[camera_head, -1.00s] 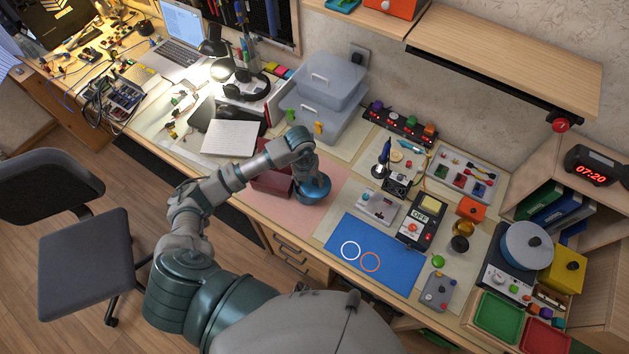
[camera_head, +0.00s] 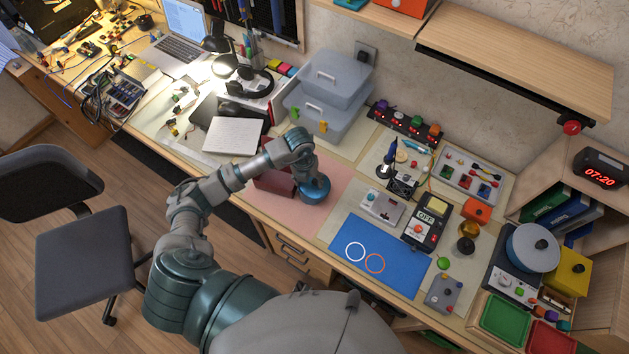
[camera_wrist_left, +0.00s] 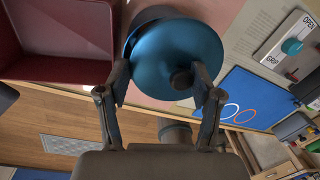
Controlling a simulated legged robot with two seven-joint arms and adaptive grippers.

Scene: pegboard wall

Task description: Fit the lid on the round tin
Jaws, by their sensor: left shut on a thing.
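The blue round lid (camera_wrist_left: 165,55) with a dark knob (camera_wrist_left: 182,80) fills the upper middle of the left wrist view. My left gripper (camera_wrist_left: 160,78) is shut on the lid, with its fingers either side and the knob beside the right one. A dark round edge of the tin (camera_wrist_left: 150,14) shows behind the lid, which looks offset from it. In the head view the blue lid and tin (camera_head: 316,193) appear together under my left gripper (camera_head: 312,178) on the pink mat; whether the lid is seated cannot be told. My right gripper is not in view.
A dark red open box (camera_head: 272,183) stands just left of the tin. A blue mat (camera_head: 385,275) with two printed rings lies to the right. A grey device (camera_head: 382,206) stands beyond the pink mat (camera_head: 300,222).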

